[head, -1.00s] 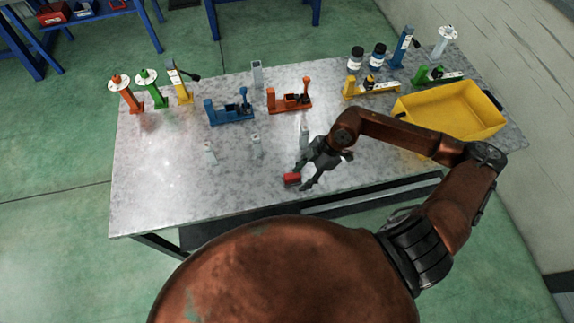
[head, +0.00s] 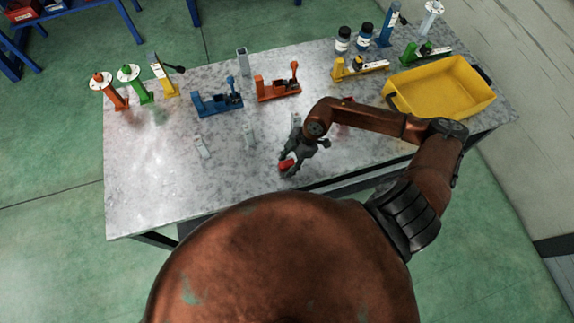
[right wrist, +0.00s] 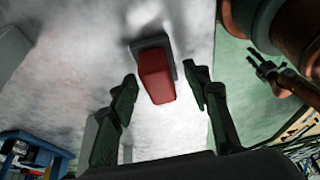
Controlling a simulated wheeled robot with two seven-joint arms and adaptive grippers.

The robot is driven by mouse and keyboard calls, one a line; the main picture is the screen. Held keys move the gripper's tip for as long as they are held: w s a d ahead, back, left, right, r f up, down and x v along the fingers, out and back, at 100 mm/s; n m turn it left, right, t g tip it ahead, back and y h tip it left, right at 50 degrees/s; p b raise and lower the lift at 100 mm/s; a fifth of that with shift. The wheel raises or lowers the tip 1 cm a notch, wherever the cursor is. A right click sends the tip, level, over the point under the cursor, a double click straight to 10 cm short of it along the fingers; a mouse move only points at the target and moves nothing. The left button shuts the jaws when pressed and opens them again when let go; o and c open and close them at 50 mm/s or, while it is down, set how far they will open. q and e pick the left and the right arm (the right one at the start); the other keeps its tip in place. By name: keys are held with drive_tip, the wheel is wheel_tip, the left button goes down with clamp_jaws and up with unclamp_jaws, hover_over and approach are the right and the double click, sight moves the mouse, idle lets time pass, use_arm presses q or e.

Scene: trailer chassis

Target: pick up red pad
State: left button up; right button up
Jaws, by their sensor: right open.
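The red pad (head: 286,165) lies on the metal table (head: 150,190) near its front edge. In the right wrist view the red pad (right wrist: 156,77) shows with a dark grey part behind it, ahead of and between the fingertips. My right gripper (head: 292,160) is just above the pad, pointing down at it. Its two fingers (right wrist: 164,88) stand apart on either side of the pad, with gaps to both. Part of the pad is hidden by the gripper in the head view.
Grey upright pieces (head: 249,135) stand left of my gripper. Blue (head: 217,103) and orange (head: 278,90) fixtures stand behind. The table's front left is clear.

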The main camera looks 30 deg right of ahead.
clamp_jaws()
idle(0.5)
drive_tip(key=shift+r, duration=0.6)
drive_tip(key=s+r+b, duration=0.1)
drive_tip(key=s+r, duration=1)
drive_tip(key=s, duration=0.3)
drive_tip(key=shift+a+r, duration=0.35)
drive_tip(key=shift+r, duration=0.05)
